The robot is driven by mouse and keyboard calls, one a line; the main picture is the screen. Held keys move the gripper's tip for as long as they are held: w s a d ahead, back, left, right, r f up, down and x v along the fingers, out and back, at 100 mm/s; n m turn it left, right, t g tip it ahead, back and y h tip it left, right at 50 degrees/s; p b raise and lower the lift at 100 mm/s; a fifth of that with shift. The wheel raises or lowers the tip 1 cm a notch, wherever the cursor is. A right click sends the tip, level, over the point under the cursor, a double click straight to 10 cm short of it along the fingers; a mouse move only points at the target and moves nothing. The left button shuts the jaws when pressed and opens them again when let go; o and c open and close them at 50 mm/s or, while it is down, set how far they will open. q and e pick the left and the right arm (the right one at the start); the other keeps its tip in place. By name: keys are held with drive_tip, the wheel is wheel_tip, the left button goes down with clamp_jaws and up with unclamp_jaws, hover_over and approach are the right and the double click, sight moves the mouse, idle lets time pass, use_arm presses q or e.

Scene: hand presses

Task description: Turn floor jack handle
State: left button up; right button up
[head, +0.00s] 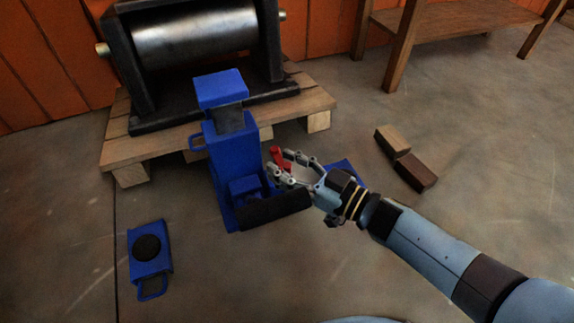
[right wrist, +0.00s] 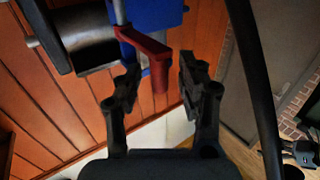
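The blue floor jack (head: 233,150) stands upright in front of a wooden pallet, with a black roller-like bar (head: 273,208) at its front foot. Its red handle (head: 276,153) sticks out at the jack's right side. My right gripper (head: 282,167) is at the handle with its fingers spread. In the right wrist view, the red handle (right wrist: 146,50) hangs down between the two open fingertips (right wrist: 160,78), nearer the left finger. Whether that finger touches it I cannot tell. My left gripper is not seen in the head view.
A press with a metal roller (head: 193,38) sits on the pallet (head: 150,152) behind the jack. A blue piece with a black disc (head: 147,248) lies front left. Another blue piece (head: 345,170) is partly behind my gripper. Two wood blocks (head: 415,171) and a wooden bench (head: 450,18) are to the right.

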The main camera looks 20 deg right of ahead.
clamp_jaws()
idle(0.6)
